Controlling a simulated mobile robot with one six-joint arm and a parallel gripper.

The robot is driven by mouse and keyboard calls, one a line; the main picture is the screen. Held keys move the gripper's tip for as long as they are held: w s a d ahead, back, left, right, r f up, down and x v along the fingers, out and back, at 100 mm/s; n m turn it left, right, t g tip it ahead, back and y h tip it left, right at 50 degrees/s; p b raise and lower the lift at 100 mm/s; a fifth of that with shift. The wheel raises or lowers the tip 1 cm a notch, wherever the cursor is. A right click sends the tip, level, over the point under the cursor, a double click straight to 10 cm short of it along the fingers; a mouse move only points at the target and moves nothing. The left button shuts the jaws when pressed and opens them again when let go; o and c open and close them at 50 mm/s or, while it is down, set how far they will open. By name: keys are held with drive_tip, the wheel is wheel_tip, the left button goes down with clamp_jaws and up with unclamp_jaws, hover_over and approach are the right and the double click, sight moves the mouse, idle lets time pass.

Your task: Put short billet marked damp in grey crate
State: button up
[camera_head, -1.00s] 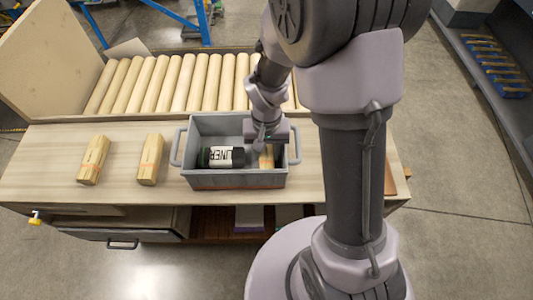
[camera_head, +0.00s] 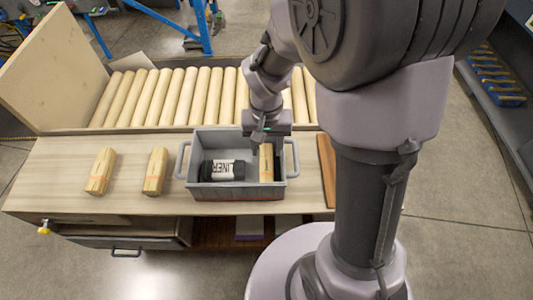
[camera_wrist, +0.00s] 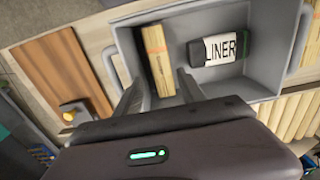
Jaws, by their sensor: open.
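The grey crate (camera_head: 236,193) stands on the bench; its inside also shows in the wrist view (camera_wrist: 262,84). A short wooden billet (camera_head: 266,165) lies inside it at the right end, beside a dark roll labelled LINER (camera_head: 222,170). The wrist view shows this billet (camera_wrist: 156,60) along the crate wall and the roll (camera_wrist: 218,48) apart from it. I cannot read a damp mark on the billet. My gripper (camera_wrist: 160,90) is open and empty over the crate, its fingers apart near the billet's end.
Two more short billets (camera_head: 101,171) (camera_head: 154,171) with faint orange marks lie on the bench left of the crate. A row of long round blanks (camera_head: 180,97) fills the rack behind. A brown board (camera_head: 326,170) lies right of the crate. The bench's left part is mostly clear.

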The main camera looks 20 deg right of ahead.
drive_tip(key=s+a+r+t+y, duration=0.1)
drive_tip(key=s+a+r+t, duration=0.1)
drive_tip(key=s+r, duration=0.4)
drive_tip(key=s+a+r+t+y, duration=0.1)
drive_tip(key=s+r, duration=0.5)
drive_tip(key=r, duration=0.8)
drive_tip(key=a+t, duration=0.1)
drive_tip(key=t, duration=0.1)
drive_tip(key=shift+s+m+t, duration=0.4)
drive_tip(key=shift+f+b, duration=0.4)
drive_tip(key=shift+f, duration=0.2)
